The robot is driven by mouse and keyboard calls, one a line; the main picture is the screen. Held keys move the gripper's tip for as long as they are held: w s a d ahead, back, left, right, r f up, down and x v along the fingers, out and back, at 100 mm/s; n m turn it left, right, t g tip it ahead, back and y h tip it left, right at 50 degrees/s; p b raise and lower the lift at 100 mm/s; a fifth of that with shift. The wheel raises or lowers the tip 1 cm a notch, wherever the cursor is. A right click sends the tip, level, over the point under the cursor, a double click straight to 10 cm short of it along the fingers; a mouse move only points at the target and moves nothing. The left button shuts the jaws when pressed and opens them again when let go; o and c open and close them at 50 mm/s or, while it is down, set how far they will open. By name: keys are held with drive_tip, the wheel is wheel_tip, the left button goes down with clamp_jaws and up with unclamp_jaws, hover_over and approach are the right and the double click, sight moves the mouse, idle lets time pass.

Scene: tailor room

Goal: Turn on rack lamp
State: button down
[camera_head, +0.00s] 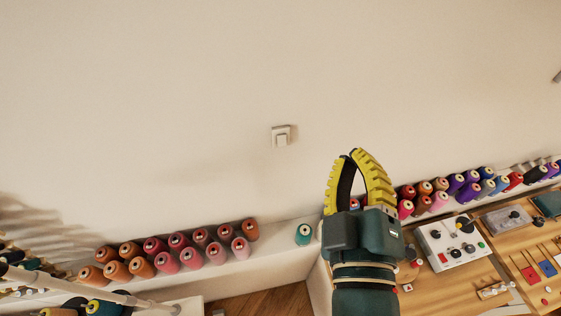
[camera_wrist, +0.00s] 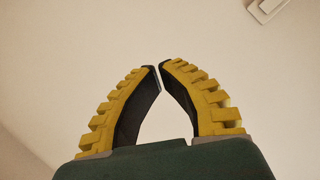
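A white wall switch (camera_head: 282,136) is on the plain wall near the picture's middle. Part of it also shows at the top right of the wrist view (camera_wrist: 266,8). My gripper (camera_head: 352,153) is in front of the wall, right of the switch and a little lower, pointing up in the picture. Its yellow ribbed fingers (camera_wrist: 158,66) curve together, with their tips almost touching and nothing between them. The gripper is apart from the switch. I cannot make out a rack lamp for certain in either view.
A white ledge (camera_head: 270,243) with several thread spools (camera_head: 189,258) runs along the wall below. At the right, a wooden table (camera_head: 455,285) holds a white control box (camera_head: 453,243) and small tools. The wall around the switch is clear.

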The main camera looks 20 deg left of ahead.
drive_tip(key=a+f+n+g+y+b, duration=0.2)
drive_tip(key=a+f+n, duration=0.1)
drive_tip(key=f+n, duration=0.2)
drive_tip(key=s+a+f+n+g+y+b, duration=0.1)
drive_tip(key=a+f+n+g+y+b, duration=0.1)
drive_tip(key=a+f+n, duration=0.2)
wheel_tip(320, 180, down, 4)
drive_tip(key=shift+s+a+f+n, duration=0.15)
drive_tip(key=shift+n, duration=1.05)
drive_tip(key=p, duration=0.5)
approach(279, 143)
drive_tip(key=x, duration=0.8)
drive_tip(key=shift+a, duration=0.1)
